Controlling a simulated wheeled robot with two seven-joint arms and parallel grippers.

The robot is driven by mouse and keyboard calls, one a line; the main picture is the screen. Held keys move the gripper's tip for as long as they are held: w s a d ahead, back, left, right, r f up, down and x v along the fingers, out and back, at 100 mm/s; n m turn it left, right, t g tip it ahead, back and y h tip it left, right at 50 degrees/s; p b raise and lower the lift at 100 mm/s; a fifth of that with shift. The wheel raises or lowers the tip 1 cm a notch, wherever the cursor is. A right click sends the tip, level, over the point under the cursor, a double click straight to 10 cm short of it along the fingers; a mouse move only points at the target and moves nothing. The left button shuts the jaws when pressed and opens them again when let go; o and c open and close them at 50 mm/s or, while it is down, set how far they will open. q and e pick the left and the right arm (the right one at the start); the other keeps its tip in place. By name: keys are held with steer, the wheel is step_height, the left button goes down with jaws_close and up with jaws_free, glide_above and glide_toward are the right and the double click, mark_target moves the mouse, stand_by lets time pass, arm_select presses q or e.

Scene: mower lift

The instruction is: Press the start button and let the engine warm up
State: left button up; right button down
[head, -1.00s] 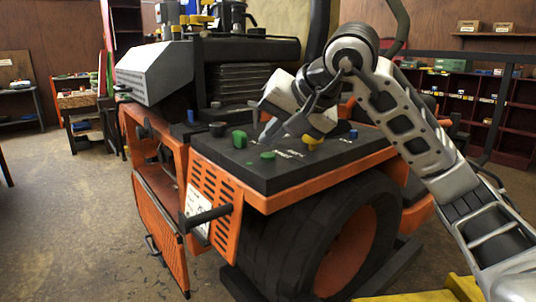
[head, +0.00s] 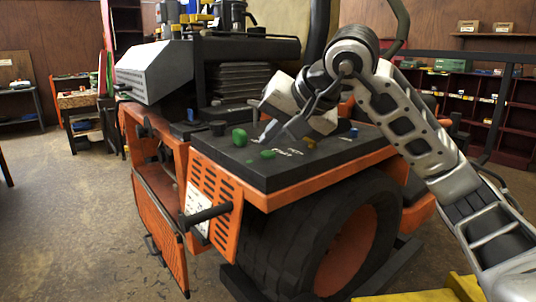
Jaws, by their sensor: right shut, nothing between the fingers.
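The orange and black mower (head: 217,185) stands in the middle of the head view with a flat black control panel (head: 228,162) on its near side. A low green button (head: 268,154) sits near the panel's front edge, beside white lettering too small to read surely. A taller green knob (head: 239,137) stands left of it. My right gripper (head: 267,137) reaches in from the right, shut and empty, its tips low over the panel just behind the low green button. I cannot tell whether they touch anything. My left gripper is not in view.
A yellow control (head: 309,142), mostly hidden by my gripper, and a blue one (head: 353,132) sit farther right on the panel. A black handle (head: 208,215) sticks out at the mower's front. Shelves (head: 481,105) stand behind right.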

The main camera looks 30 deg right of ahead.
mark_target(273, 154)
steer(key=shift+f+b, duration=0.35)
steer(key=shift+f, duration=0.25)
stand_by(0.6)
stand_by(0.3)
steer(key=shift+r+p, duration=0.9)
step_height(273, 154, up, 5)
steer(key=p, duration=0.5)
steer(key=shift+r, duration=0.1)
